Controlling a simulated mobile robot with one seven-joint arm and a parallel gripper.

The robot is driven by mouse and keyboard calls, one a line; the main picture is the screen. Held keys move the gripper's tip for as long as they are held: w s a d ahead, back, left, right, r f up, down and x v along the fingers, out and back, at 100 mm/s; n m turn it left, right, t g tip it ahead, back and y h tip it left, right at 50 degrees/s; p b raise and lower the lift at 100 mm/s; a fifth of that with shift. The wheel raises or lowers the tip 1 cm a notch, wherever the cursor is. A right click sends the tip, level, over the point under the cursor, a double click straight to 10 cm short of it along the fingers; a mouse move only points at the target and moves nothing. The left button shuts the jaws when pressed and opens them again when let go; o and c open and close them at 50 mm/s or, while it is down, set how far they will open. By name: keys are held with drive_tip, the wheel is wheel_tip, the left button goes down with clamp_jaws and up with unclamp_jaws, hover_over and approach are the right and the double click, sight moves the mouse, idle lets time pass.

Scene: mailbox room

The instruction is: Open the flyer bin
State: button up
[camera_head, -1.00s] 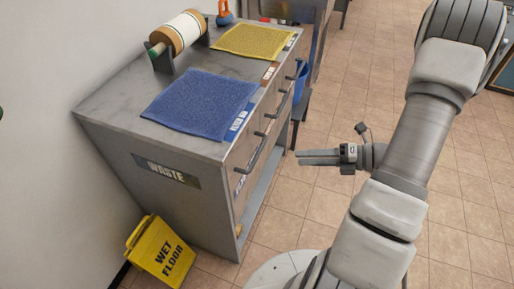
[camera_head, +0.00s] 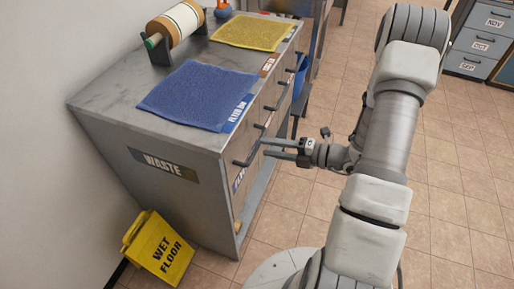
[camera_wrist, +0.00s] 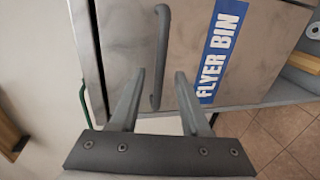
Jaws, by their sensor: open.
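The flyer bin front (camera_wrist: 125,40) is a grey marbled panel with a blue FLYER BIN label (camera_wrist: 220,50) in the wrist view. Its grey bar handle (camera_wrist: 162,40) stands upright there, left of the label. The front looks shut. In the head view the handle (camera_head: 247,155) is on the near end of the cabinet front. My gripper (camera_wrist: 160,75) is open and empty, with one finger on each side of the handle in the wrist view. In the head view my gripper (camera_head: 263,147) is close to the handle. I cannot tell whether it touches.
The grey cabinet (camera_head: 100,95) carries a blue mat (camera_head: 195,95), a yellow mat (camera_head: 250,32) and a roll on a stand (camera_head: 172,28). A yellow wet floor sign (camera_head: 160,248) stands at its near left end. The tiled floor to the right is open.

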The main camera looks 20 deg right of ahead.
sight(257, 144)
drive_tip(key=shift+b+x, duration=0.4)
drive_tip(key=shift+x, duration=1.85)
clamp_jaws()
